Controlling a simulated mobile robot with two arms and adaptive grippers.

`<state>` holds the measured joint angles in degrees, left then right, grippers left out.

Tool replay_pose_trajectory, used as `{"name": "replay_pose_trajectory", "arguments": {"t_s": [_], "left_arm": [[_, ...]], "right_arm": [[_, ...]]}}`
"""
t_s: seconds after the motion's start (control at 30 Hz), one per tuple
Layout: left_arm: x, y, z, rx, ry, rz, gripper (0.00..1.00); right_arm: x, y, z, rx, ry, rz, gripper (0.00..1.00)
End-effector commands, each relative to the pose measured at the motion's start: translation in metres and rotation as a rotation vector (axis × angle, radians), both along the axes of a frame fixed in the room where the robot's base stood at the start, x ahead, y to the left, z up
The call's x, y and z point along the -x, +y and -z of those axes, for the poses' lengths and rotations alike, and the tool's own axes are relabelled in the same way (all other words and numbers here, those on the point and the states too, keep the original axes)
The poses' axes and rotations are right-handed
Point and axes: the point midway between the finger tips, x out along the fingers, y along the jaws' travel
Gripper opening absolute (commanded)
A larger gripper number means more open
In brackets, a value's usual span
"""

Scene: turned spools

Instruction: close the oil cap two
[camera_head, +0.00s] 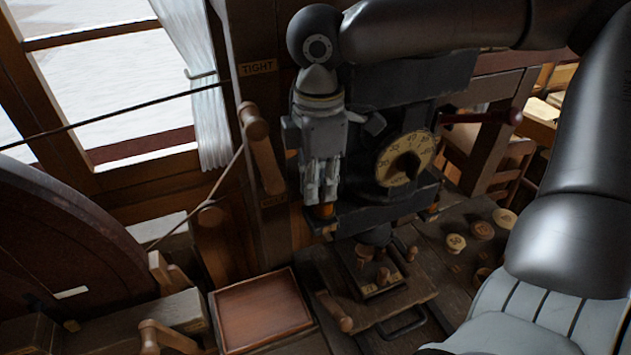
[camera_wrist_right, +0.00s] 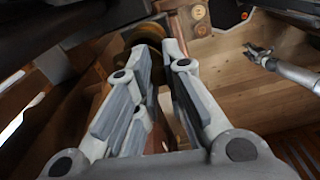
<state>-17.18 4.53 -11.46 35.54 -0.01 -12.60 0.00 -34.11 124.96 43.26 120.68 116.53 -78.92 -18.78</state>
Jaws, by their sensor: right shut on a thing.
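My right gripper (camera_head: 322,203) points down at the left side of the dark machine (camera_head: 395,205). Its fingers are shut on a small orange-brass piece (camera_head: 326,211), which appears to be the oil cap. In the right wrist view, the fingers of my right gripper (camera_wrist_right: 150,52) reach a round brass-brown piece (camera_wrist_right: 146,34). The fingers hide much of it, and I cannot tell whether the cap is fully closed. My left gripper (camera_wrist_right: 262,54) shows small at the right of the right wrist view; its jaw state is unclear.
A dial (camera_head: 405,158) faces out from the machine beside the gripper. A wooden lever (camera_head: 262,150) stands close on the left. A shallow reddish tray (camera_head: 262,312) lies below left. Several round wooden pieces (camera_head: 482,230) lie on the bench at right. A curtained window is at upper left.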

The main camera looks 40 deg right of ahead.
Motion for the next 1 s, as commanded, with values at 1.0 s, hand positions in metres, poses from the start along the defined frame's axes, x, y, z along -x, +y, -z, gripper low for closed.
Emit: {"name": "replay_pose_trajectory", "arguments": {"t_s": [1.0], "left_arm": [[0.001,0.002,0.000,-0.002,0.002,0.001,0.36]], "right_arm": [[-0.002,0.000,-0.039,0.002,-0.010,0.003,0.36]]}}
